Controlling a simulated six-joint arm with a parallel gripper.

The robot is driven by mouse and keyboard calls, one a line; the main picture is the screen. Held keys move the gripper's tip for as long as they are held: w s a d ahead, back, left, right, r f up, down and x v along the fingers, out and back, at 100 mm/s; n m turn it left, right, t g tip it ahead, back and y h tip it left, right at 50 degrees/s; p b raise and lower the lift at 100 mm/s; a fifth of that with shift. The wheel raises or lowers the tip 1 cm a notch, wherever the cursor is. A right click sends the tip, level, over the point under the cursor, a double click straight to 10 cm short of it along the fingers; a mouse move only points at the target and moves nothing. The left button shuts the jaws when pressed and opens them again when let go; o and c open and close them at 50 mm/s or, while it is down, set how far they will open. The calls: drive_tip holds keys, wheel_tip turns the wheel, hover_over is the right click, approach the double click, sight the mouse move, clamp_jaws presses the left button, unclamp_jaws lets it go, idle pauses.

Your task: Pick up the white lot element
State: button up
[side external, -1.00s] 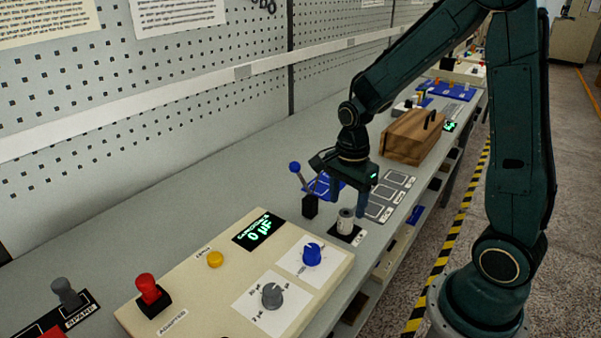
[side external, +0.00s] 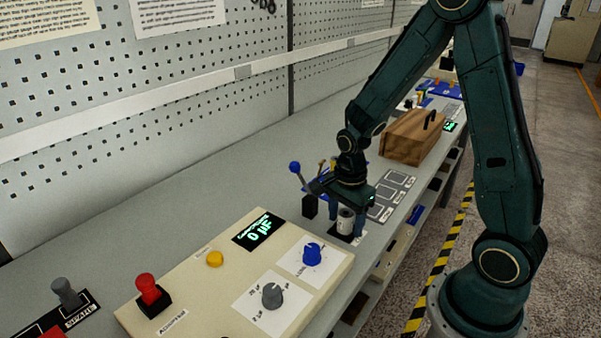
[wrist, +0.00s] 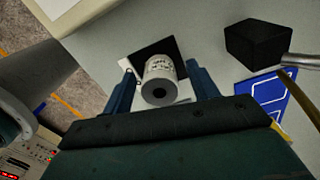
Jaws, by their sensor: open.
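The white lot element (side external: 345,220) is a small white cylinder with dark print and a dark hole in its top. It stands upright on a black square pad (wrist: 140,58) on the grey bench. It also shows in the wrist view (wrist: 161,72), between the two blue fingers. My gripper (side external: 346,222) is open and lowered over the element, with one finger on each side. In the wrist view my gripper (wrist: 161,88) shows a gap between each finger and the element.
A blue-knobbed lever (side external: 295,168) on a black block (wrist: 255,44) stands close beside my gripper. A cream capacitance panel (side external: 200,270) with knobs lies in front. A wooden box (side external: 410,138) and outlined squares (side external: 385,195) lie beyond. A blue plate (wrist: 268,92) is near the lever.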

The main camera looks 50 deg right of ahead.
sight(347, 213)
idle(0.5)
drive_tip(key=c, duration=1.1)
drive_tip(key=shift+r, duration=0.1)
drive_tip(key=shift+c, duration=0.2)
wheel_tip(347, 213, up, 20)
idle(0.4)
